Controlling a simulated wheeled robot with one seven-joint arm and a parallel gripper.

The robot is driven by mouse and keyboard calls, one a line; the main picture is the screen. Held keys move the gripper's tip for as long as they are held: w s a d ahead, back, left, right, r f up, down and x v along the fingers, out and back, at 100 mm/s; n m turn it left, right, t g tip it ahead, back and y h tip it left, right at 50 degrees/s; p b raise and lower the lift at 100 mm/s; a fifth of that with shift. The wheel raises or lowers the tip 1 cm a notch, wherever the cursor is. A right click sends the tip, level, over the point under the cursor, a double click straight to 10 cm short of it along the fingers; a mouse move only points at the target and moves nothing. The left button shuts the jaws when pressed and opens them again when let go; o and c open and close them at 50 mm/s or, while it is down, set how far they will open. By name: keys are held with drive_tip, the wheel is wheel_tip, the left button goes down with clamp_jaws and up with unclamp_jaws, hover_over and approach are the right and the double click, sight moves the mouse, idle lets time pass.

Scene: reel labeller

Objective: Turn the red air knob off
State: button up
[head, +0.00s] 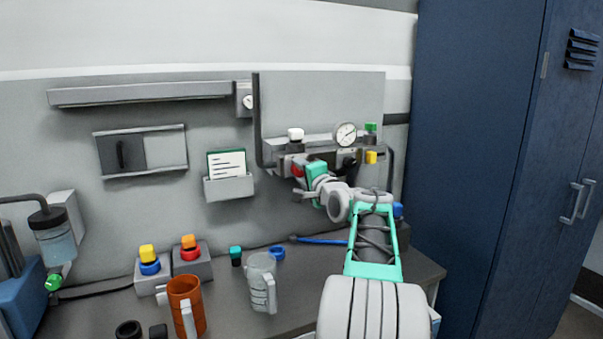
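A red knob (297,173) shows at the lower left of the grey wall panel (300,105), below a white knob (295,133). It is partly covered by my gripper, and which way it is turned cannot be made out. My gripper (299,192) is at the end of my white and green arm, which reaches up from the bottom of the head view. Its dark fingers are right at or just below the red knob. I cannot tell whether they touch it, or whether they are open or shut.
A round gauge (345,134), a green knob (371,127) and a yellow knob (371,157) are close by on the panel. A clear jug (262,282) and an orange mug (186,304) stand on the bench below. A blue cabinet (470,160) stands at the right.

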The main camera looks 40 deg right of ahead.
drive_tip(key=o, duration=0.4)
drive_tip(key=shift+s, duration=0.1)
drive_tip(key=b+v, duration=0.1)
drive_tip(key=v, duration=0.6)
drive_tip(key=shift+s+a, duration=0.15)
drive_tip(key=shift+s, duration=0.15)
